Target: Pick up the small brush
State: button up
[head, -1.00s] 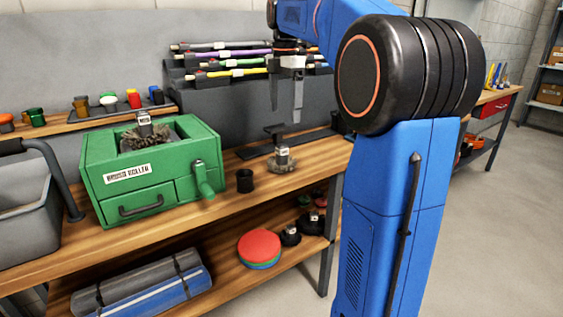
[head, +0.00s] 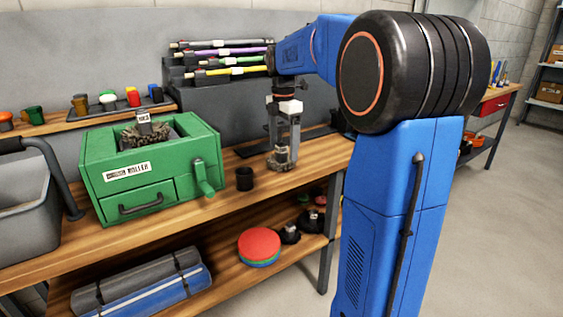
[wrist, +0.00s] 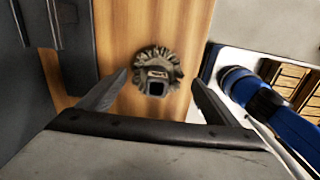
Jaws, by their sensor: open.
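The small brush (head: 281,160), a round head of dark bristles with a grey square stub on top, stands on the wooden bench right of the green box. My gripper (head: 283,148) points down over it, with its fingers around or just above the stub; the head view does not show the exact height. In the wrist view the brush (wrist: 158,72) appears between the two open fingertips (wrist: 158,82), with bench wood showing on both sides. The fingers partly hide the brush in the head view. Nothing is held.
A green box (head: 150,178) labelled as a roller has another bristled brush (head: 147,133) on top. A black cup (head: 245,179) stands just left of the small brush. Behind is a rack (head: 217,97) of coloured handles. The bench edge is close in front.

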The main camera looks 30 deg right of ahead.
aim_at(282, 156)
jog(key=shift+w+a+f, duration=0.1)
jog(key=shift+w+f, duration=0.05)
jog(key=shift+f, duration=1)
jog(key=shift+w+a+f, duration=0.1)
jog(key=shift+f, duration=1)
jog(key=c, duration=1.4)
jog(key=shift+o, duration=0.2)
jog(key=shift+r, duration=5.05)
